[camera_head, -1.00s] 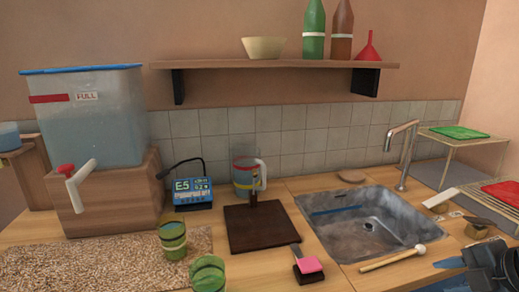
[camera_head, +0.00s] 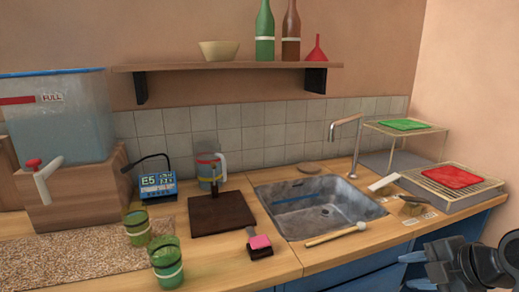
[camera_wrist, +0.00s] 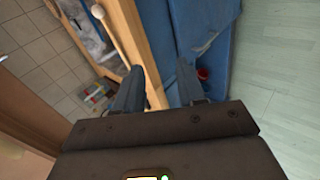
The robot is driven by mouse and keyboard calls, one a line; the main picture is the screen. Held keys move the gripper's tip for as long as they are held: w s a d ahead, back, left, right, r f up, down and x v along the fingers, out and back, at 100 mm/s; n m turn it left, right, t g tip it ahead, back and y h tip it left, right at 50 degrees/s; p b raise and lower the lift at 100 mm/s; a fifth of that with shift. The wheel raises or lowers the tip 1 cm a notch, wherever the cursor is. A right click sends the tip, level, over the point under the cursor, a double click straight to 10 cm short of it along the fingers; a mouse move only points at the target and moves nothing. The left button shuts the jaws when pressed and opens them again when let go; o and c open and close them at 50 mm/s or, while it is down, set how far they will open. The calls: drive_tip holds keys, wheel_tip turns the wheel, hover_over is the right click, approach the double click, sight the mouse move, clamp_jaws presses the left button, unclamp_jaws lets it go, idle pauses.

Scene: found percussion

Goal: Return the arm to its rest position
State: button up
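My gripper (camera_head: 408,271) is at the lower right of the head view, in front of the counter's right part. In the wrist view my gripper (camera_wrist: 157,80) has two dark fingers apart, with nothing between them. Behind the fingers are the wooden counter edge (camera_wrist: 140,35) and the blue cabinet front (camera_wrist: 205,30). The fingers appear clear of the counter. Most of my arm is out of view.
A mallet (camera_head: 336,234) lies at the front of the sink (camera_head: 375,205). Green cups (camera_head: 166,262) stand at the left. Pale floor (camera_wrist: 280,80) lies beside the cabinet.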

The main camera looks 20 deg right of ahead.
drive_tip(key=s+a+f+m+t, duration=0.1)
drive_tip(key=s+a+f+m, duration=0.25)
drive_tip(key=a, duration=0.25)
drive_tip(key=s+a+f+m+t+h, duration=0.1)
drive_tip(key=s+a+f+m, duration=0.1)
drive_tip(key=a+m, duration=0.25)
drive_tip(key=s+a+f+m+t, duration=0.1)
drive_tip(key=s+a+f+m, duration=0.15)
drive_tip(key=a, duration=0.35)
drive_tip(key=s+a+r+m+t, duration=0.1)
drive_tip(key=s+a+r+m, duration=0.1)
drive_tip(key=s, duration=0.9)
drive_tip(key=s+a+r+m+t, duration=0.1)
drive_tip(key=s+r+m, duration=0.4)
drive_tip(key=s, duration=0.7)
drive_tip(key=shift+a+t, duration=0.35)
drive_tip(key=shift+t, duration=0.25)
drive_tip(key=shift+r, duration=0.1)
